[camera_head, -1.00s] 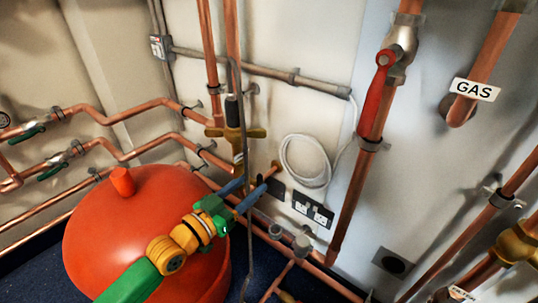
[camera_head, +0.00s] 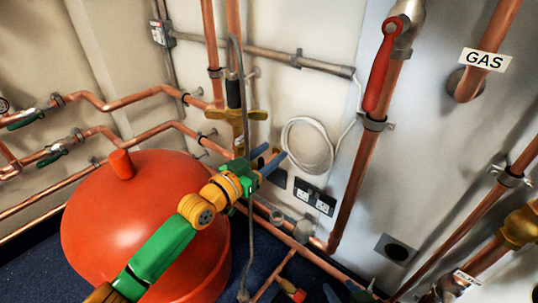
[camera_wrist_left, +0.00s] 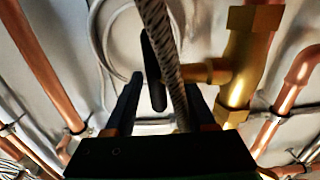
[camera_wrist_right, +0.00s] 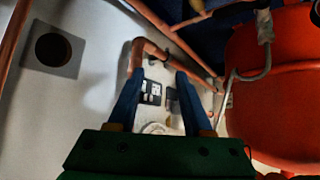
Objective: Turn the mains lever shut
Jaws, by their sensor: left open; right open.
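A red lever (camera_head: 379,74) lies along a copper pipe at the upper right in the head view, with its pivot at the top. No readable label marks it as the mains lever. My left gripper (camera_head: 268,160) is open, left of and below the red lever and near the brass valve (camera_head: 236,115). In the left wrist view the fingers (camera_wrist_left: 163,92) show with a braided hose (camera_wrist_left: 163,45) and a dark handle (camera_wrist_left: 154,75) around the gap. My right gripper (camera_head: 340,291) is low in the head view. In the right wrist view it is open and empty (camera_wrist_right: 157,88).
A large orange cylinder (camera_head: 150,225) stands at the left. A white cable coil (camera_head: 308,146) and wall sockets (camera_head: 314,197) are behind my left gripper. A pipe labelled GAS (camera_head: 485,60) is at the right. A small tag (camera_head: 466,279) is unreadable.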

